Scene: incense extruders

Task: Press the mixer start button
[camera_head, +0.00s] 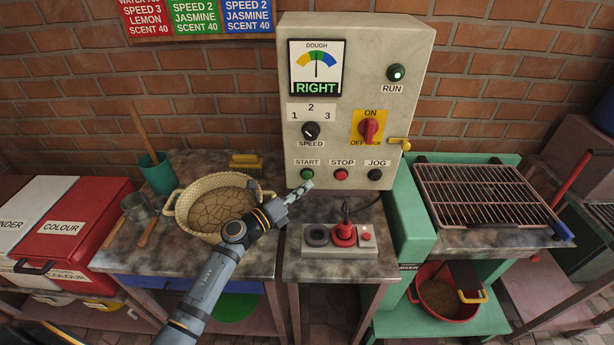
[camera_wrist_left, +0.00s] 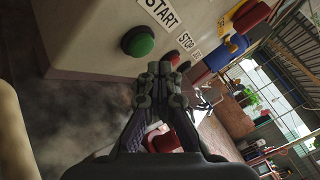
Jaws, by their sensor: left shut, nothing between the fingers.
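The green mixer start button (camera_head: 307,174) is on the lower left of the beige control box (camera_head: 352,52), under the START label. It also shows in the left wrist view (camera_wrist_left: 138,41), up and left of my fingertips. My left gripper (camera_head: 304,187) is shut and empty, just below and in front of the start button in the head view. In the left wrist view its closed fingertips (camera_wrist_left: 160,68) are apart from the button. The red stop button (camera_head: 341,175) and black jog button (camera_head: 375,174) are to the right. My right gripper is not in view.
A basin of cracked dough (camera_head: 180,213) stands under my left forearm. A small pedestal control with a red knob (camera_head: 343,234) sits below the box. A green frame with a wire rack (camera_head: 487,190) is at the right. A red handle (camera_head: 368,130) protrudes from the box.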

